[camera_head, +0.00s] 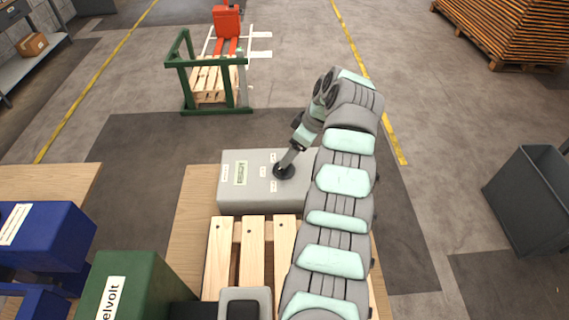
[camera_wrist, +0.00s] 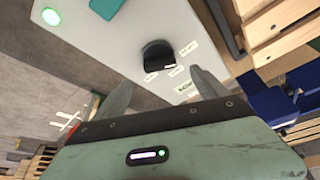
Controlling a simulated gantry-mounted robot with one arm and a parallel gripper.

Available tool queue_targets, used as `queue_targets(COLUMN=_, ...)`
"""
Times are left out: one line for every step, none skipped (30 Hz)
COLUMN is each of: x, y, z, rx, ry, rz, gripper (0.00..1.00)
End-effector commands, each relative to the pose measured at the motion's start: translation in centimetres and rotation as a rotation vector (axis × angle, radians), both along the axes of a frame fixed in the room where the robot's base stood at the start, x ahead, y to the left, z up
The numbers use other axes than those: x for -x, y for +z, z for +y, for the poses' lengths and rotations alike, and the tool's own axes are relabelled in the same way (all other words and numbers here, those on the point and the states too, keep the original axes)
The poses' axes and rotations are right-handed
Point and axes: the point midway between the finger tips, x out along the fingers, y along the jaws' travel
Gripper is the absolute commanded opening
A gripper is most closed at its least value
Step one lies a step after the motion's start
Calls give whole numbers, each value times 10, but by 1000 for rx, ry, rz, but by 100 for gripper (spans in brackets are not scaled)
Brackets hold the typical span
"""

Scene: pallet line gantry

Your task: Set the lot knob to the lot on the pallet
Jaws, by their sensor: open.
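A grey control box (camera_head: 235,198) stands at the far end of the pallet (camera_head: 222,250). The lot knob (camera_wrist: 158,55) is black and round with small white labels around it; their text is too small to read. My gripper (camera_wrist: 161,80) is open, and its two fingertips point toward the knob, one on each side of it in the picture. Whether they touch it cannot be told. The box also bears a small greenish display (camera_head: 240,173), not legible.
A green box marked "elvolt" (camera_head: 130,285) and blue bins (camera_head: 45,232) stand at the lower left. A grey block with a dark top (camera_head: 245,298) is at the bottom. A green frame (camera_head: 178,75) stands behind, and a dark bin (camera_head: 530,200) at right. Floor between is clear.

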Motion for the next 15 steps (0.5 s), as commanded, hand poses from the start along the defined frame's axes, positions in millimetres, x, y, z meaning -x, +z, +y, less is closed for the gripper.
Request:
queue_targets(x=0, y=-13, z=5, rx=-2, ry=2, rz=8, gripper=84)
queue_targets(x=-1, y=-20, z=7, rx=-2, ry=2, rz=8, gripper=84)
queue_targets(x=-3, y=-27, z=10, rx=-1, ry=0, rz=7, gripper=84)
queue_targets(x=-4, y=-31, z=11, rx=-2, ry=0, rz=5, gripper=84)
queue_targets(x=-5, y=-35, z=13, rx=-2, ry=0, rz=6, gripper=84)
queue_targets(x=-6, y=-42, z=15, rx=-1, ry=0, rz=7, gripper=84)
queue_targets(x=-7, y=-47, z=17, rx=-1, ry=0, rz=6, gripper=84)
queue_targets(x=-8, y=-52, z=18, rx=0, ry=0, rz=5, gripper=84)
queue_targets(x=-9, y=-57, z=18, rx=0, ry=-1, rz=3, gripper=84)
queue_targets(x=-10, y=-60, z=19, rx=-1, ry=-1, rz=4, gripper=84)
queue_targets(x=-10, y=-62, z=20, rx=-1, ry=-1, rz=5, gripper=84)
queue_targets(x=-11, y=-64, z=21, rx=-1, ry=-2, rz=4, gripper=84)
queue_targets(x=-12, y=-65, z=21, rx=-1, ry=-2, rz=2, gripper=84)
queue_targets(x=-12, y=-66, z=22, rx=0, ry=-3, rz=0, gripper=84)
queue_targets(x=-13, y=-67, z=23, rx=0, ry=-4, rz=-2, gripper=84)
